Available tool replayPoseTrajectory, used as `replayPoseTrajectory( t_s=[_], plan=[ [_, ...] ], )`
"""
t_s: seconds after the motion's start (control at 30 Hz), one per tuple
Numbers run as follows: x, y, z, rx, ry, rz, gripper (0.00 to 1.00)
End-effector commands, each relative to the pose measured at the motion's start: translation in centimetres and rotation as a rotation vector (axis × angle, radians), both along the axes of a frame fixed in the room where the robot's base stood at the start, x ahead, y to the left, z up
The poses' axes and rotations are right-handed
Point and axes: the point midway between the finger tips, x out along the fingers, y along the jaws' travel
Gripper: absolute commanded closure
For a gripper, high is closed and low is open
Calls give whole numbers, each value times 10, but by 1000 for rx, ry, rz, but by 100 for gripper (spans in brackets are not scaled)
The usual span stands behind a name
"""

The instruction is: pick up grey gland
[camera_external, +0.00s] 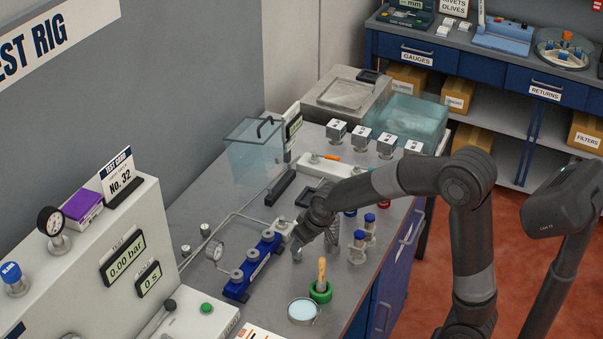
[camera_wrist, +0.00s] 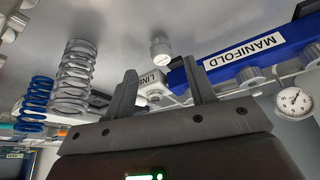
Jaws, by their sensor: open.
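A small grey cylindrical piece, which looks like the grey gland (camera_wrist: 160,47), stands on the bench just beyond my fingertips in the wrist view. In the external view the grey gland (camera_external: 297,256) shows as a small grey piece below and left of my gripper (camera_external: 314,241). My gripper also shows in the wrist view (camera_wrist: 160,72), with its two fingers apart and nothing between them. The gland lies roughly in line with the gap, beside the blue manifold (camera_wrist: 245,52).
The blue manifold with its gauge (camera_wrist: 293,102) and the block labelled LINE (camera_wrist: 152,87) are close by. A grey spring (camera_wrist: 75,78) and a blue spring (camera_wrist: 36,102) stand to the left. A green-based piece (camera_external: 320,291) and a round dish (camera_external: 303,311) are nearer the bench front.

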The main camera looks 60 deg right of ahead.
Motion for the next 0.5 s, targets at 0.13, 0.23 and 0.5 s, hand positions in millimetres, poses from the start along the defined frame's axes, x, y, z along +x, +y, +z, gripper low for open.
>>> replayPoseTrajectory(
  t_s=[0.13,0.23,0.5],
  plan=[
    [3,-1,-8,1,2,0,49],
    [7,-2,-14,0,1,0,49],
    [22,-6,-44,0,3,0,49]
  ],
)
